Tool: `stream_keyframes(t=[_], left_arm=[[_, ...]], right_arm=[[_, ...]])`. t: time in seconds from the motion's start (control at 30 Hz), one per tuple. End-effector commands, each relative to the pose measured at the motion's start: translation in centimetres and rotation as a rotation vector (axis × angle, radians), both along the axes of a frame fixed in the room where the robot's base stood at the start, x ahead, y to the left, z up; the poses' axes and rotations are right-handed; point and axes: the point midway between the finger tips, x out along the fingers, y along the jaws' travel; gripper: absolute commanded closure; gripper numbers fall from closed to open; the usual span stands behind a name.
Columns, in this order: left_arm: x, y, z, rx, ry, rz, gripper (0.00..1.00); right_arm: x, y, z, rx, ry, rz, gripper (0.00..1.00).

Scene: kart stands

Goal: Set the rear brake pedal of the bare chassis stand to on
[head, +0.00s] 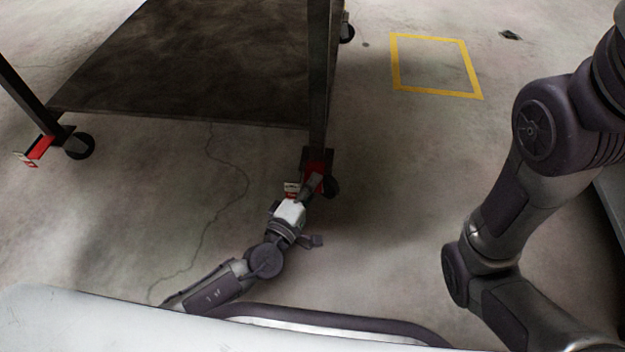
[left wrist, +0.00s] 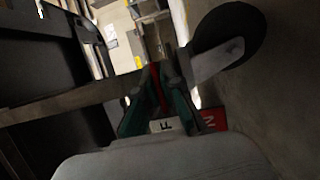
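The stand (head: 200,60) has a dark flat deck and dark posts. At the foot of its near right post is a caster (head: 332,187) with a red brake pedal (head: 316,170) and a small red-and-white label (head: 291,188). My left gripper (head: 311,184) is low at this pedal, partly covering it. In the left wrist view its fingertips (left wrist: 157,72) are close together with a narrow red strip between them; whether they grip it is unclear. A white label part (left wrist: 166,125) reads "F" and a red part (left wrist: 211,119) shows "N". The pedal's setting cannot be told.
Another caster (head: 80,146) with a red pedal (head: 40,148) is at the stand's left corner. A yellow floor square (head: 436,66) lies behind right. My right arm fills the right side. Open concrete floor lies between it and the stand.

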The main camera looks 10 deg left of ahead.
Motion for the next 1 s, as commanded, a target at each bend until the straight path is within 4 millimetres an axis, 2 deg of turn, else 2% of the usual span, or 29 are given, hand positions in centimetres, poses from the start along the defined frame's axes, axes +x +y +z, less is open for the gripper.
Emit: stream_keyframes(t=[0.03,0.17,0.23,0.3,0.4,0.87,1.0], left_arm=[[0.4,0.5,-0.1,0.009,-0.011,0.012,1.0],[0.4,0.6,-0.5,0.009,-0.078,0.006,1.0],[0.4,0.4,-1.2,0.007,-0.137,-0.008,1.0],[0.5,0.4,-2.1,0.006,-0.216,-0.01,1.0],[0.6,0.4,-1.9,0.002,-0.286,-0.006,1.0],[0.5,0.4,-2.0,-0.002,-0.343,-0.01,1.0],[0.5,0.3,-2.0,-0.002,-0.342,-0.011,0.75]], right_arm=[[0.0,0.0,0.7,0.0,0.0,0.0,0.6],[0.0,0.0,1.3,0.0,0.0,0.0,0.6],[0.0,0.0,0.6,0.001,-0.002,-0.001,0.6],[-0.1,0.0,-1.0,0.001,-0.005,0.0,0.6],[0.1,0.0,-0.8,0.0,0.004,0.0,0.6],[0.0,0.0,-0.7,0.0,0.0,0.0,0.6],[0.0,0.0,-0.7,0.0,0.0,0.0,0.6]])
